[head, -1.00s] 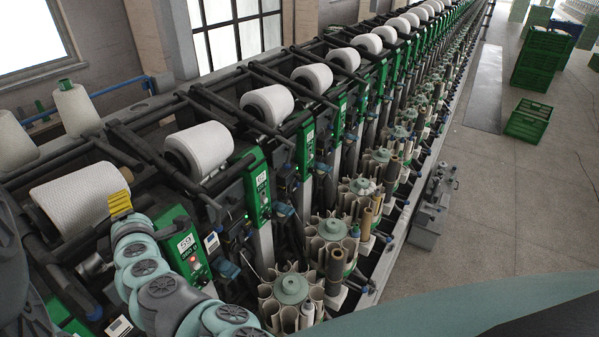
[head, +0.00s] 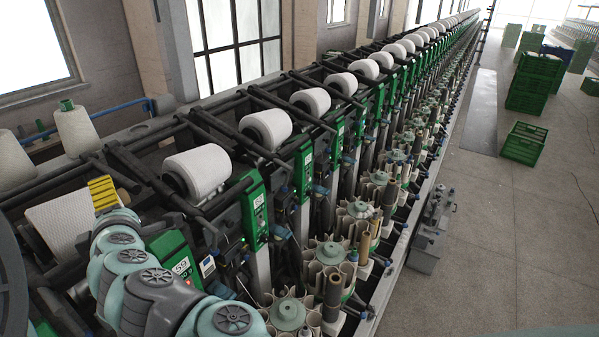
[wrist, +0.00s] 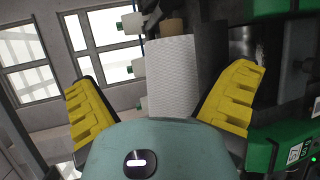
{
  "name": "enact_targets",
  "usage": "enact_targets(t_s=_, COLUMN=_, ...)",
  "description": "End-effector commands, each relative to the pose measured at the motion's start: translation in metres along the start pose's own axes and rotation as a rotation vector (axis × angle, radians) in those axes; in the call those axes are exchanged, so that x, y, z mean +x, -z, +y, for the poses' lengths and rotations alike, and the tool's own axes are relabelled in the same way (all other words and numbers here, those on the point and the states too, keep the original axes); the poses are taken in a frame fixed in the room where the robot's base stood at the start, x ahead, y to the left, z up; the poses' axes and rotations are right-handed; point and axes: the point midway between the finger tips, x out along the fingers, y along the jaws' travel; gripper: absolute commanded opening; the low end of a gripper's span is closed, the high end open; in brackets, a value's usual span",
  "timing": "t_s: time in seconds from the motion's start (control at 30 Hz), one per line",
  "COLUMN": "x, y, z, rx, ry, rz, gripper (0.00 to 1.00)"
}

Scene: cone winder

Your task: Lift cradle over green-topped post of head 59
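The green panel marked 59 (head: 175,262) shows at the lower left in the head view, partly behind my arm. A large white cone (head: 62,222) lies in the dark frame at head 59. It also shows in the wrist view (wrist: 172,78), beyond and between my fingers. My gripper (head: 103,192) has yellow fingers and is above the right end of this cone in the head view. In the wrist view the fingers (wrist: 165,80) are wide apart, with gaps to the cone. I cannot clearly make out the cradle. Pale pieces with green ends (wrist: 130,23) stand left of the cone; I cannot tell whether one is the post.
Upright cones (head: 75,130) stand behind the machine at left. The neighbouring head's cone (head: 198,172) and black bars are close right of my arm. Round tube magazines (head: 288,314) line the front. The floor aisle (head: 490,240) at right is largely clear.

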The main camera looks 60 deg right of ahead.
Motion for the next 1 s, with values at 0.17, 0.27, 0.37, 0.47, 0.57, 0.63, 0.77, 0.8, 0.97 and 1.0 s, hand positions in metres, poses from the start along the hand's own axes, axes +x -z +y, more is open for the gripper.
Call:
enact_targets(t_s=0.17, x=-0.003, y=0.009, z=0.039, rx=-0.012, ry=-0.074, rz=0.039, gripper=0.70)
enact_targets(t_s=0.27, x=-0.004, y=0.010, z=0.040, rx=-0.012, ry=-0.071, rz=0.041, gripper=0.56)
enact_targets(t_s=0.37, x=-0.004, y=0.008, z=0.037, rx=-0.012, ry=-0.060, rz=0.036, gripper=0.56)
enact_targets(t_s=0.47, x=-0.004, y=0.007, z=0.033, rx=-0.010, ry=-0.051, rz=0.031, gripper=0.56)
enact_targets(t_s=0.57, x=-0.004, y=0.006, z=0.031, rx=-0.009, ry=-0.046, rz=0.028, gripper=0.56)
enact_targets(t_s=0.63, x=-0.004, y=0.006, z=0.030, rx=-0.009, ry=-0.043, rz=0.027, gripper=0.56)
enact_targets(t_s=0.77, x=-0.004, y=0.005, z=0.029, rx=-0.009, ry=-0.039, rz=0.024, gripper=0.56)
enact_targets(t_s=0.8, x=-0.004, y=0.005, z=0.028, rx=-0.008, ry=-0.038, rz=0.024, gripper=0.56)
enact_targets(t_s=0.97, x=-0.004, y=0.005, z=0.028, rx=-0.008, ry=-0.036, rz=0.022, gripper=0.56)
enact_targets(t_s=1.0, x=-0.004, y=0.004, z=0.027, rx=-0.008, ry=-0.036, rz=0.022, gripper=0.56)
